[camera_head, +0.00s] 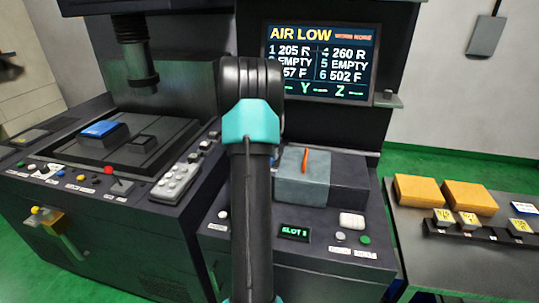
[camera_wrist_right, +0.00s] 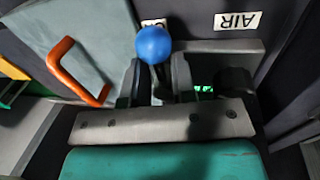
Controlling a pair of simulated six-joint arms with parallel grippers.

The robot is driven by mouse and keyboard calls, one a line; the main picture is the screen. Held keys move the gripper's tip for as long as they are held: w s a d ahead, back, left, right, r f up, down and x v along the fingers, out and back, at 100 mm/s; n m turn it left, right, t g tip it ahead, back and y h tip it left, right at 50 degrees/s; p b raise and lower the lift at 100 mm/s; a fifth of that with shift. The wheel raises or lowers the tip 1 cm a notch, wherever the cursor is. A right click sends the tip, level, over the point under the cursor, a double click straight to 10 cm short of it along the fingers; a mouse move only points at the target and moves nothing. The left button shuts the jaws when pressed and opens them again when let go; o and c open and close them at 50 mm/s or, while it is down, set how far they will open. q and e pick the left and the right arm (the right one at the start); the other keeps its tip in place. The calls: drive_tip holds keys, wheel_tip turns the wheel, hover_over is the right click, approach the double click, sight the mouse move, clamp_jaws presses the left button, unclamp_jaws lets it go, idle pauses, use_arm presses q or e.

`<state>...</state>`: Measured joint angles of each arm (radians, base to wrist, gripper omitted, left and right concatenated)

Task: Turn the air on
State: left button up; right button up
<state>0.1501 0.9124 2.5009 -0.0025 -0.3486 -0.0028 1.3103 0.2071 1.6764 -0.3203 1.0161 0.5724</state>
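The air lever shows in the right wrist view as a blue ball knob (camera_wrist_right: 153,44) on a dark stem. An upside-down "AIR" label (camera_wrist_right: 237,20) lies beside it, and a second label is mostly hidden behind the ball. My right gripper (camera_wrist_right: 157,76) has its dark fingers apart, one on each side of the stem, just by the ball. I cannot tell whether they touch it. In the head view my right arm stands upright before the console and hides the lever and fingertips. The screen (camera_head: 319,62) reads "AIR LOW". My left gripper is out of view.
A grey box (camera_head: 290,187) with an orange handle (camera_head: 304,161) stands right of my arm; the handle shows near the fingers in the wrist view (camera_wrist_right: 78,72). A worktank machine (camera_head: 150,195) is left. A side table with yellow blocks (camera_head: 470,198) is right.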

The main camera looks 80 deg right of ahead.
drive_tip(key=o, duration=0.4)
drive_tip(key=shift+w+a+f, duration=0.1)
drive_tip(key=shift+a, duration=0.05)
drive_tip(key=w+r, duration=0.1)
drive_tip(key=r, duration=0.4)
drive_tip(key=w+r, duration=0.1)
drive_tip(key=r, duration=0.5)
drive_tip(key=w+r, duration=0.1)
drive_tip(key=r, duration=0.5)
drive_tip(key=shift+w+d, duration=0.15)
drive_tip(key=shift+d, duration=0.15)
